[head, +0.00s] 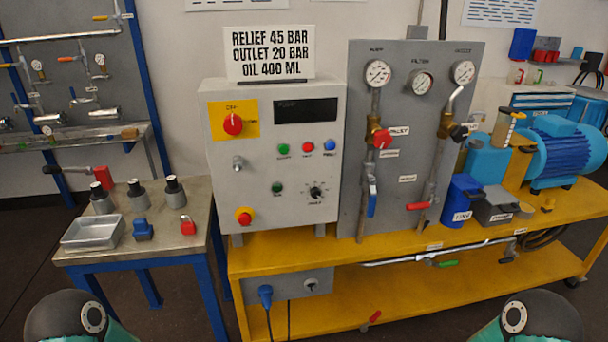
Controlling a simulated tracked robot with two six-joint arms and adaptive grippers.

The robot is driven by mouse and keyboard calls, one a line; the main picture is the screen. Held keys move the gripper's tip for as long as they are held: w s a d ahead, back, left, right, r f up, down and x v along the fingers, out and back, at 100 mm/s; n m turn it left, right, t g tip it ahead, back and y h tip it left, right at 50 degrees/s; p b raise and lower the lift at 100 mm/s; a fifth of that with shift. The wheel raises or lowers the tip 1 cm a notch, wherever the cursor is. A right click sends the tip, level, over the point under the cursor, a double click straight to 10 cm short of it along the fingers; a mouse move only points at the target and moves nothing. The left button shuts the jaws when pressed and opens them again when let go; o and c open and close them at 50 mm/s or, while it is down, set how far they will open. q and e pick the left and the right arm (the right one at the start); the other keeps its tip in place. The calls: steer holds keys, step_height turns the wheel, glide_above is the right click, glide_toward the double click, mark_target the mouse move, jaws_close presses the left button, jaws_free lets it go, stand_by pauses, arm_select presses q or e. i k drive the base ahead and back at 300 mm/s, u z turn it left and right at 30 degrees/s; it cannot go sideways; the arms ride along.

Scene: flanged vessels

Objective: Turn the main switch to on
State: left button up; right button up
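The main switch (232,124) is a red rotary knob on a yellow plate at the upper left of the grey control box's front. A small mark shows at the top of the knob, and the label above it is too small to read surely. The control box (222,185) stands upright on the yellow bench. Nothing covers the switch. Only rounded dark and teal parts of my arms show at the bottom left and bottom right corners. Neither gripper is in view.
A gauge panel (410,150) stands to the right. Space before the box is clear.

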mark_target(233, 124)
steer(key=u, duration=0.15)
steer(key=i, duration=0.85)
steer(key=z, duration=0.25)
steer(key=k, duration=0.75)
steer(key=u, duration=0.25)
steer(key=i, duration=0.75)
steer(key=z, duration=0.05)
